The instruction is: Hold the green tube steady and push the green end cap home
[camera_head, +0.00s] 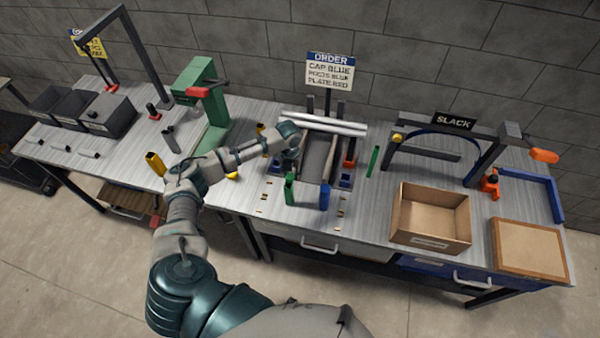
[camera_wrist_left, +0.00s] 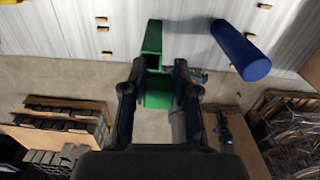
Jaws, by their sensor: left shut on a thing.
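A green tube (camera_head: 290,190) stands near the front edge of the bench, to the left of a blue tube (camera_head: 325,197). My left gripper (camera_head: 290,170) reaches over the bench and is at the green tube. In the left wrist view, the gripper (camera_wrist_left: 157,72) is shut on the green tube (camera_wrist_left: 152,38), with green showing beyond and between its fingers. The blue tube (camera_wrist_left: 240,50) stands apart to the right there. I cannot tell a separate green end cap from the tube; the fingers hide part of it. My right gripper is in neither view.
An order sign (camera_head: 330,72) stands behind two silver bars (camera_head: 325,124). A thin green strip (camera_head: 373,161) is right of the middle. An open cardboard box (camera_head: 430,212) and a brown panel (camera_head: 528,247) are at the right. A green press (camera_head: 203,85) stands left.

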